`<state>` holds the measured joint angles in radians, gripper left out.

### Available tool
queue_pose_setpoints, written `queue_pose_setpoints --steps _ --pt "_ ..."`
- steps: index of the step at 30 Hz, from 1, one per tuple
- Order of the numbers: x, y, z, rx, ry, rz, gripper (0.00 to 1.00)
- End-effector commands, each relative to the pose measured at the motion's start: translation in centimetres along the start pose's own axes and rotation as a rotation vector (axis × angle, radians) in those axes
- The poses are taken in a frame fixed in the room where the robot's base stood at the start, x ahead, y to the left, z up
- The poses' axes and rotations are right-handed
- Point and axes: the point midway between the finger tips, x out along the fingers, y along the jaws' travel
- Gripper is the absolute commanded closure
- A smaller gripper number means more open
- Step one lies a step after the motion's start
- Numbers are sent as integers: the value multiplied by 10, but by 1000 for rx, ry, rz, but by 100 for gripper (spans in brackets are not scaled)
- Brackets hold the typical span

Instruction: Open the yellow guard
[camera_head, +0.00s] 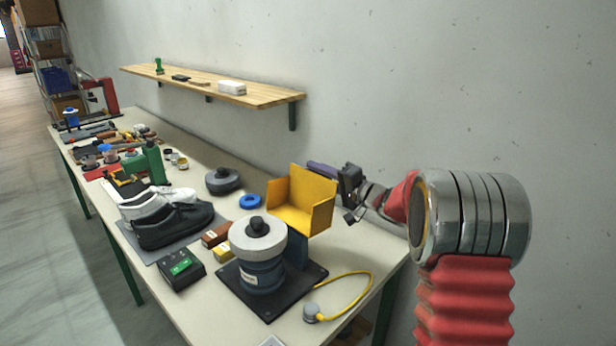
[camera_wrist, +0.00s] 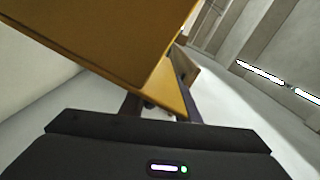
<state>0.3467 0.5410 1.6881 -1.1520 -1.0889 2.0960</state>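The yellow guard (camera_head: 303,203), an angular sheet with folded sides, stands at the rear of the grey-topped machine (camera_head: 258,245) on the near end of the bench. My gripper (camera_head: 335,187) is at the guard's right side, close to its right panel and partly hidden behind it. In the wrist view the guard (camera_wrist: 120,40) fills the upper middle, with one edge reaching down between my fingers (camera_wrist: 158,100). The fingers are apart, with a gap beside the yellow edge. Whether a finger touches the guard cannot be seen.
A yellow cable (camera_head: 350,276) with a grey round end lies right of the machine's black base. A black shoe (camera_head: 175,226), a green-buttoned box (camera_head: 181,269) and a blue ring (camera_head: 253,201) are to the left. A wall shelf (camera_head: 265,96) hangs behind.

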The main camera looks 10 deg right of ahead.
Motion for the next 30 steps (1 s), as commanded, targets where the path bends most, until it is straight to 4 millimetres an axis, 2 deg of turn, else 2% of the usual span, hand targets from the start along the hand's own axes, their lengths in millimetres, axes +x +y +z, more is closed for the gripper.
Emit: queue_pose_setpoints --steps 8,24,30 --pt "-17 -1 -1 -1 2 -1 72" --pt "-109 1 0 0 3 1 72" --pt "-133 1 1 0 1 1 72"
